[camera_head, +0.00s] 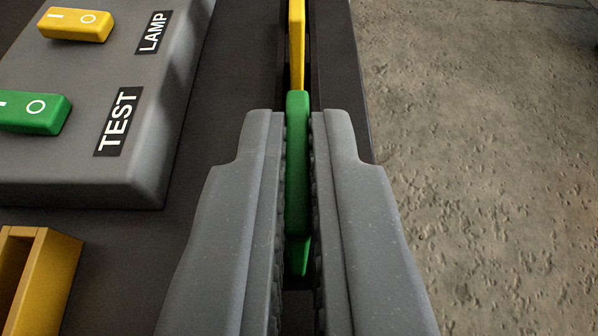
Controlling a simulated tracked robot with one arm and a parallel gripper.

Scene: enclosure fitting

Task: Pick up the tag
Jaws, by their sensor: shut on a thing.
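My gripper (298,125) reaches forward in the lower middle, its two grey fingers shut on a narrow green tag (297,165). The green tag stands on edge between the ribbed inner pads, and its top end sticks out past the fingertips. A yellow tag (297,45) stands just beyond it, in line with it, in a dark slotted rack (335,75). The fingers hide the sides of the green tag. I cannot tell whether it still sits in the slot.
At left is a grey panel (100,180) with a yellow rocker switch (75,24) labelled LAMP and a green one (35,112) labelled TEST. An open yellow box (40,275) stands at lower left. Rough concrete floor (480,180) lies clear at right, beyond the dark surface's edge.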

